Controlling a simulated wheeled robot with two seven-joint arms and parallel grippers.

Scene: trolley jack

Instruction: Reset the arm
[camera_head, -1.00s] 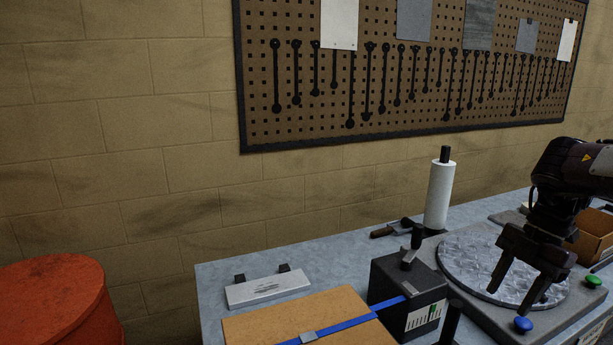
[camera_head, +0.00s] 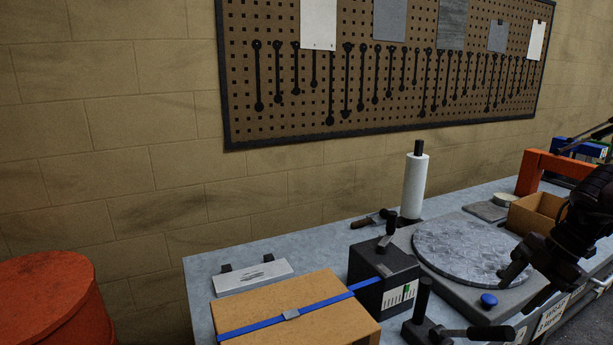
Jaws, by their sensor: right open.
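My right gripper (camera_head: 525,279) comes in from the right edge. It is open and empty, its fingers pointing down and left over the right front part of the workbench (camera_head: 215,270), beside the round metal plate (camera_head: 470,248). One finger overlaps the plate's right edge in the picture; I cannot tell whether it touches. A blue knob (camera_head: 489,300) sits just left of the fingers. My left gripper is not in view. No trolley jack can be made out for certain.
A cardboard box (camera_head: 320,325) with a blue strap, a dark block (camera_head: 372,262) with a handle and a paper roll (camera_head: 414,188) stand on the bench. An open carton (camera_head: 535,215) and an orange frame (camera_head: 545,165) are at right. A red drum (camera_head: 50,300) stands left.

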